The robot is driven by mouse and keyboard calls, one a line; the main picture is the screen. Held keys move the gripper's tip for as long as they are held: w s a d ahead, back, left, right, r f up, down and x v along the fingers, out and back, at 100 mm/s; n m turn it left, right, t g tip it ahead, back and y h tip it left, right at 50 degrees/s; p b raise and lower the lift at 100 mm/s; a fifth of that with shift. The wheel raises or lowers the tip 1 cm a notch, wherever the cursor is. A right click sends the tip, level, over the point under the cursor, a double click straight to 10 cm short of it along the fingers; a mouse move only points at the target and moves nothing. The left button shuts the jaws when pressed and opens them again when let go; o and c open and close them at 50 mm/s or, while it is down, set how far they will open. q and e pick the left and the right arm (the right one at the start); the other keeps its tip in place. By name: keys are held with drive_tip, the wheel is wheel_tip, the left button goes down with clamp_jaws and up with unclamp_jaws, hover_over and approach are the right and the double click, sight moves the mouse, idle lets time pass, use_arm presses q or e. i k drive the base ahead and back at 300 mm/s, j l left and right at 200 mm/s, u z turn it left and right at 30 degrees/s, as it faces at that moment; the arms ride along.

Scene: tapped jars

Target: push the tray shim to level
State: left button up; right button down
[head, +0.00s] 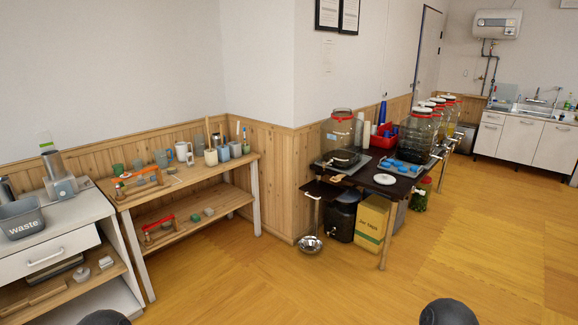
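A dark table (405,183) stands right of the wall corner. A large glass jar (341,131) with dark contents at its bottom stands at the table's left end, on a flat greyish tray (327,162). More tapped glass jars (418,124) stand in a row farther back, their taps over the table's right edge. A shim is too small to make out from here. Neither of my grippers shows; only two dark rounded parts of mine appear at the bottom edge.
A white saucer (385,179) and a red basket (383,138) are on the table. A cardboard box (374,222), a dark container (342,216) and a metal bowl (310,243) are low down. A wooden bench (190,178) stands left. The wooden floor (450,265) ahead is clear.

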sight(338, 178)
drive_tip(key=i, duration=2.75)
drive_tip(key=i+z, duration=0.25)
drive_tip(key=i, duration=0.2)
drive_tip(key=i+j+z, duration=0.2)
drive_tip(key=i, duration=0.25)
drive_tip(key=i+j+z, duration=0.25)
drive_tip(key=i, duration=0.2)
drive_tip(key=i+j+z, duration=0.25)
drive_tip(key=i+j, duration=0.05)
drive_tip(key=i, duration=0.1)
